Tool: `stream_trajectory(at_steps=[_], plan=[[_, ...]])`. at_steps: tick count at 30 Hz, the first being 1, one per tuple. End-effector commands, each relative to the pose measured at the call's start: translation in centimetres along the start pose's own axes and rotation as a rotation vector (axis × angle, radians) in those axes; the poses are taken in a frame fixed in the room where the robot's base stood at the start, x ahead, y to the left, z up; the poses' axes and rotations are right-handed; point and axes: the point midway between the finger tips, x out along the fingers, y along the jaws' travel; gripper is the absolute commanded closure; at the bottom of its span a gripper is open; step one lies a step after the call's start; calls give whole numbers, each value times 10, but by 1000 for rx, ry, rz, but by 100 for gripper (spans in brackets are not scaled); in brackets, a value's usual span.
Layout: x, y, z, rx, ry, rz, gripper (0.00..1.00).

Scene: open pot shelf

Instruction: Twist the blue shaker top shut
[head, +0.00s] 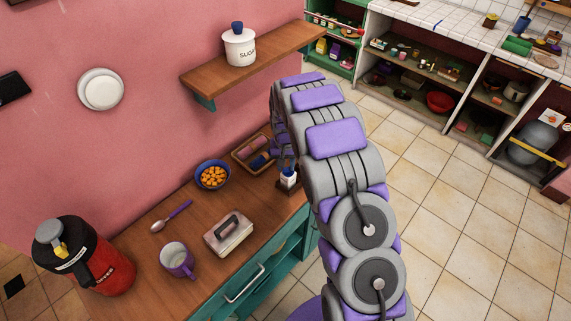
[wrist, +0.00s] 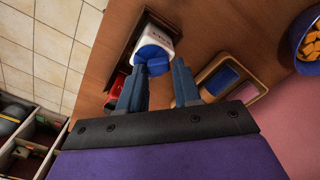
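The shaker, white with lettering on its side, has a blue top (wrist: 152,58). It stands in a dark wooden holder near the counter's edge; in the head view the shaker (head: 288,178) shows low beside my arm. My gripper (wrist: 158,72) is open, with its two blue-grey fingers apart. The blue top is just ahead of the fingertips, roughly in line with the gap and closer to the left finger. I cannot tell whether a finger touches it, or how tightly the top sits. In the head view my arm hides most of the gripper.
A wooden tray (head: 241,158) with blue and dark red items lies close by. A red item (wrist: 115,84) is beside the holder. A blue bowl of orange pieces (head: 213,186), spoon, mug, butter dish (head: 229,237) and red flask stand leftward. A shelf (head: 215,82) hangs above.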

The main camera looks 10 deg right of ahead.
Motion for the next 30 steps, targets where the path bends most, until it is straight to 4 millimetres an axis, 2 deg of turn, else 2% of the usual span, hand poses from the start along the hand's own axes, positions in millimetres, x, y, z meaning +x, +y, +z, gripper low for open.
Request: stream_trajectory(at_steps=[1,5,13,16,20,30], plan=[[0,0,0,0,-1,0,62],[0,0,1,0,-1,0,50],[-1,0,1,-1,-2,0,49],[-8,0,1,-1,0,0,49],[-29,0,0,-1,5,-1,49],[-105,-1,-1,-1,5,0,49]])
